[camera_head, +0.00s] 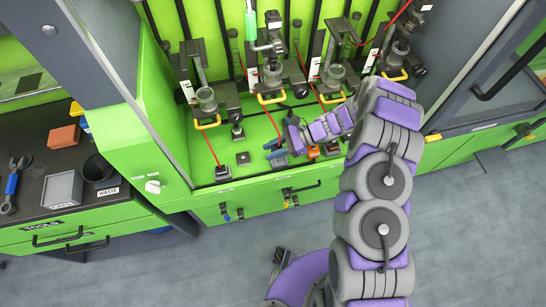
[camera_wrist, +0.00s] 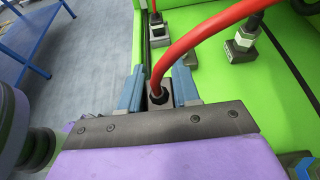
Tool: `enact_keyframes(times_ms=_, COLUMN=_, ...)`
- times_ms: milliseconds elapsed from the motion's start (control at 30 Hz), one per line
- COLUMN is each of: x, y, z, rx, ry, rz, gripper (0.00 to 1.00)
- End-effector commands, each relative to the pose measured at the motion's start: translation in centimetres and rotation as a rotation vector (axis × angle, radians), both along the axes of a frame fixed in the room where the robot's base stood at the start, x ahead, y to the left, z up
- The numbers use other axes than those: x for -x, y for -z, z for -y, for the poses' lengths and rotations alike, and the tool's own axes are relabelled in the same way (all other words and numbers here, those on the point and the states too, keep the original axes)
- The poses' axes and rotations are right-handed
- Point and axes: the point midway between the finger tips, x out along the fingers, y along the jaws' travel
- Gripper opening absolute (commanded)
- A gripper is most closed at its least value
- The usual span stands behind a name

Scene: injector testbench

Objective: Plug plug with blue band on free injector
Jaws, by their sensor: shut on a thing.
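My gripper (camera_head: 276,150) is low over the front of the green bench, its blue fingers pointing left. In the wrist view, the fingers (camera_wrist: 158,88) are shut on a dark plug (camera_wrist: 159,96) with a thick red cable (camera_wrist: 190,42). No blue band shows on it; the fingers and gripper body hide much of the plug. Several injectors stand in a row behind: a left one (camera_head: 207,100), one beside it (camera_head: 271,74), one further right (camera_head: 335,76) and the rightmost (camera_head: 397,54). I cannot tell which is free.
A plug with a red cable sits in a block (camera_head: 222,172) at the front left. Another block (camera_head: 243,158) stands beside it. Yellow handles (camera_head: 270,98) stick out in front of the injectors.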

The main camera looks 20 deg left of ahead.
Motion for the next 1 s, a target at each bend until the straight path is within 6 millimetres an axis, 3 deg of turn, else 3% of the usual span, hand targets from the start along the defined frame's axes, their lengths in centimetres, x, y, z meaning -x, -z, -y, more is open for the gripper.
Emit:
enact_keyframes(times_ms=500, x=0.0, y=5.0, z=0.0, rx=0.001, ry=-0.001, rz=-0.001, gripper=0.00)
enact_keyframes(times_ms=933, x=0.0, y=5.5, z=0.0, rx=0.000, ry=0.000, rz=0.000, gripper=0.00)
enact_keyframes(times_ms=967, x=0.0, y=5.4, z=0.0, rx=0.000, ry=0.000, rz=0.000, gripper=0.33)
enact_keyframes(times_ms=1000, x=0.0, y=5.4, z=0.0, rx=0.000, ry=0.000, rz=0.000, gripper=0.37)
